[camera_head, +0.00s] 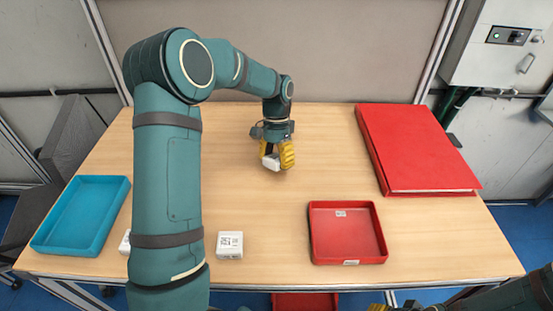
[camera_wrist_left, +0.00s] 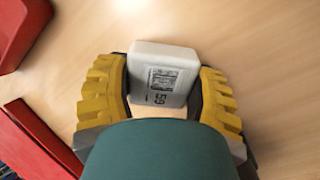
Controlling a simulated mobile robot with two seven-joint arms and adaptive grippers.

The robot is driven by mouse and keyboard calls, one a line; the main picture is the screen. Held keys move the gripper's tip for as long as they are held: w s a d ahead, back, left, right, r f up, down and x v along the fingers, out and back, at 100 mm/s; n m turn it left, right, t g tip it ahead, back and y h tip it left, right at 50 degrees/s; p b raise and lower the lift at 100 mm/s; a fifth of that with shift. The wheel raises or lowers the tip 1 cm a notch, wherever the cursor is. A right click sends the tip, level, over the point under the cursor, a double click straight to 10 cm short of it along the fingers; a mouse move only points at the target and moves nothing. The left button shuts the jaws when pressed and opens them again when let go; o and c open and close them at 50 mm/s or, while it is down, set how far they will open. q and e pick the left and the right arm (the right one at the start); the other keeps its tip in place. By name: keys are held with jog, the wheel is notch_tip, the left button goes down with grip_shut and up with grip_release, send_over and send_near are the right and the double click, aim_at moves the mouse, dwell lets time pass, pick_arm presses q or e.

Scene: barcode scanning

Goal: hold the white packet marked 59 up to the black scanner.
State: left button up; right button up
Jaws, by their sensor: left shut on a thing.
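The white packet marked 59 (camera_wrist_left: 163,72) is between the yellow fingers of my left gripper (camera_wrist_left: 165,95) in the left wrist view, its code and number facing that camera. In the head view my left gripper (camera_head: 277,156) is shut on the packet (camera_head: 270,163) above the back middle of the table. My right arm enters at the bottom right of the head view; only a bit of its gripper (camera_head: 381,307) shows at the bottom edge, so its state is unclear. I cannot make out the black scanner in either view.
A red tray (camera_head: 317,236) stands at the front right of the wooden table (camera_head: 440,235), a large red box (camera_head: 415,145) at the back right and a blue tray (camera_head: 50,244) at the left. Another white packet (camera_head: 230,244) lies at the front; one (camera_head: 125,241) is partly behind my arm.

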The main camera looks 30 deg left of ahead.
pick_arm(q)
jog(key=s+d+r+p, duration=0.5)
jog(key=s+d+r, duration=0.1)
jog(key=s+r, duration=0.4)
jog(key=shift+s+d+p, duration=0.4)
jog(key=shift+s, duration=0.15)
